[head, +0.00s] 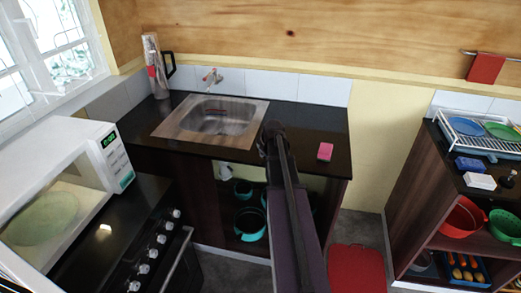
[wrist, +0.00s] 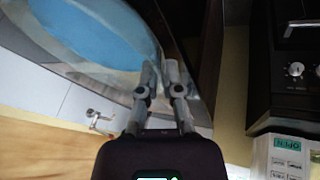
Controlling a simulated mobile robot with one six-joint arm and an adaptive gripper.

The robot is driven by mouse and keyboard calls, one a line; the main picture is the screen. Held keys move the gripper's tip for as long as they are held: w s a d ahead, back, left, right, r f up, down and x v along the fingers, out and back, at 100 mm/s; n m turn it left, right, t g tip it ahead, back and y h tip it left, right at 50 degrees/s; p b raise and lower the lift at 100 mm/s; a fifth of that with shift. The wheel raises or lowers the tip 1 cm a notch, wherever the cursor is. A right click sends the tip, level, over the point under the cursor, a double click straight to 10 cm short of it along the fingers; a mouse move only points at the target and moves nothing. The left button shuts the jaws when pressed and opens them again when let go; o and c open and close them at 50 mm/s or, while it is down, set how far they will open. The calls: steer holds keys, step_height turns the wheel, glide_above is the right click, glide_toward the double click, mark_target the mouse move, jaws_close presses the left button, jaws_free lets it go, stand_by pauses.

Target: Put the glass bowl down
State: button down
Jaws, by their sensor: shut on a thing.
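In the wrist view my gripper (wrist: 161,72) is shut, its two grey fingers close together at the edge of the glass bowl (wrist: 105,32). The bowl is large and round, with a blue middle and a pale, see-through rim, and is cut off by the top left of that view. The exact contact at the rim is hard to make out. In the head view I cannot make out the bowl or my fingers; my dark arm reaches up the middle, over the counter's front.
The black counter (head: 306,119) holds a steel sink (head: 222,121) and a pink sponge (head: 325,151). Right shelves hold a dish rack (head: 468,136) and a red bowl (head: 462,218). A red stool (head: 355,270) stands below.

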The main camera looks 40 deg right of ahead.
steer(key=s+a+r, duration=0.1)
steer(key=s, duration=0.9)
steer(key=shift+p, duration=0.45)
steer(key=shift+s+a, duration=0.1)
steer(key=shift+s, duration=0.05)
stand_by(0.8)
steer(key=shift+w+d+r+n+t, duration=0.1)
steer(key=shift+w+d+n+t, duration=0.25)
steer(key=shift+d+n, duration=0.4)
steer(key=shift+w+d+r+n+t, duration=0.15)
steer(key=shift+w+d+n, duration=0.3)
steer(key=shift+d+n, duration=0.3)
steer(key=shift+f, duration=0.1)
steer(key=shift+w, duration=0.1)
steer(key=w+d, duration=0.2)
steer(key=w, duration=0.2)
steer(key=w+d+f+b, duration=0.1)
steer(key=w+d, duration=0.2)
steer(key=w, duration=0.1)
steer(key=w+d, duration=0.3)
steer(key=w, duration=0.1)
steer(key=shift+f+b, duration=0.2)
steer(key=shift+b, duration=0.15)
steer(key=shift+w+d, duration=0.1)
